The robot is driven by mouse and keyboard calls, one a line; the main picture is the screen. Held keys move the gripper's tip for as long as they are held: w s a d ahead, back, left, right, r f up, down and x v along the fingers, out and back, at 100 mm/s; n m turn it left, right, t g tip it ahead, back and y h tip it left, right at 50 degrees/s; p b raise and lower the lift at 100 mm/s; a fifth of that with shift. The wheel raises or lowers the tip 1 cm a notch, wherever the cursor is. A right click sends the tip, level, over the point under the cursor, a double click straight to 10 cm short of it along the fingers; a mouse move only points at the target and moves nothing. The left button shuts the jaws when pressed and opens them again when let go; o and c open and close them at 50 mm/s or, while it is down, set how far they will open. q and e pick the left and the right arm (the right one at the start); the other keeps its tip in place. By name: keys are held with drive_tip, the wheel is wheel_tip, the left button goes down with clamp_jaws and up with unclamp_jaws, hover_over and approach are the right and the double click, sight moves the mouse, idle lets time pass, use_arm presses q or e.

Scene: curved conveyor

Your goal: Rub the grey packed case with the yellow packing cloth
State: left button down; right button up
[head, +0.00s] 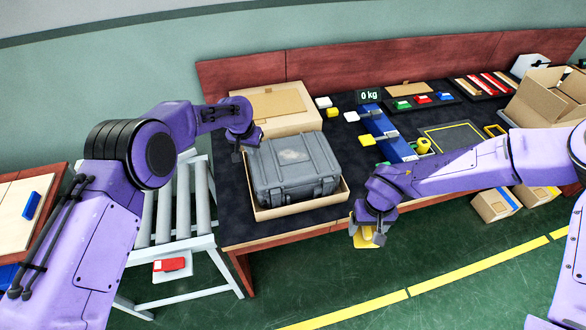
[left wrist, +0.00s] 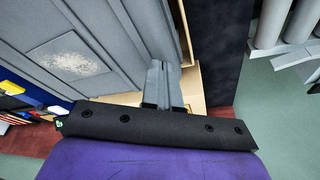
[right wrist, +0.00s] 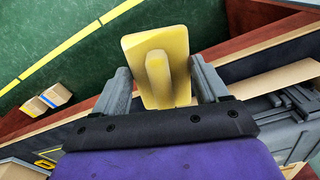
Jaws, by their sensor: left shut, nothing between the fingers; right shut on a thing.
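The grey case (head: 292,170) sits closed in a shallow cardboard tray (head: 300,208) on the dark table. A pale, dusty patch (left wrist: 68,62) shows on its lid in the left wrist view. My left gripper (head: 238,155) is shut and empty close to the case's left side; I cannot tell if it touches. My right gripper (head: 372,238) is shut on the yellow packing cloth (right wrist: 135,48), which looks like a flat pad with a raised grip. It holds the cloth beyond the table's front edge, right of and apart from the case.
A large cardboard box (head: 275,104) stands behind the case. A roller conveyor (head: 180,205) is at the left. Blue equipment with a "0 kg" display (head: 369,96) and small coloured blocks lie to the right. An open carton (head: 548,98) stands at the far right.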

use_arm(q)
drive_tip(key=shift+f+b, duration=0.35)
drive_tip(key=shift+f, duration=0.2)
use_arm(e)
drive_tip(key=shift+f, duration=0.4)
use_arm(q)
drive_tip(key=shift+r, duration=0.15)
use_arm(e)
drive_tip(key=shift+r, duration=0.1)
use_arm(q)
wheel_tip(320, 180, up, 6)
drive_tip(key=p, duration=0.4)
use_arm(e)
wheel_tip(320, 180, up, 4)
drive_tip(key=shift+r, duration=0.15)
